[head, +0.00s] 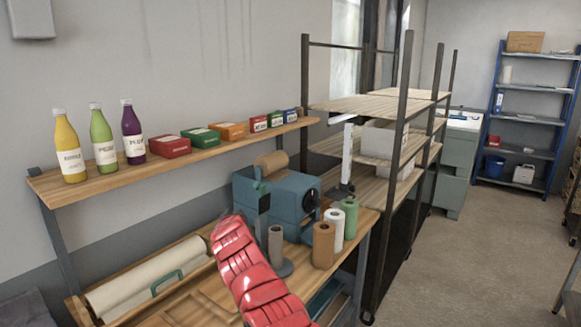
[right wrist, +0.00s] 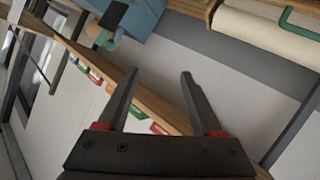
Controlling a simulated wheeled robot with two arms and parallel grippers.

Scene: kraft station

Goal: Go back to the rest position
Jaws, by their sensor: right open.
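My right gripper (right wrist: 160,73) shows in the right wrist view, with its two dark fingers spread apart and red parts at their bases. It is open, and nothing is between the fingers. Behind the fingers lie the wooden wall shelf (right wrist: 165,112) and the grey wall, seen tilted. In the head view I cannot make out the right fingertips. My left gripper is in neither view.
The wall shelf (head: 200,155) carries three bottles and several small boxes. A blue machine (head: 285,205) and upright paper rolls (head: 323,245) stand on the bench. A wide white roll (head: 145,275) lies at left. A rack (head: 400,150) stands behind; floor (head: 470,265) is clear at right.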

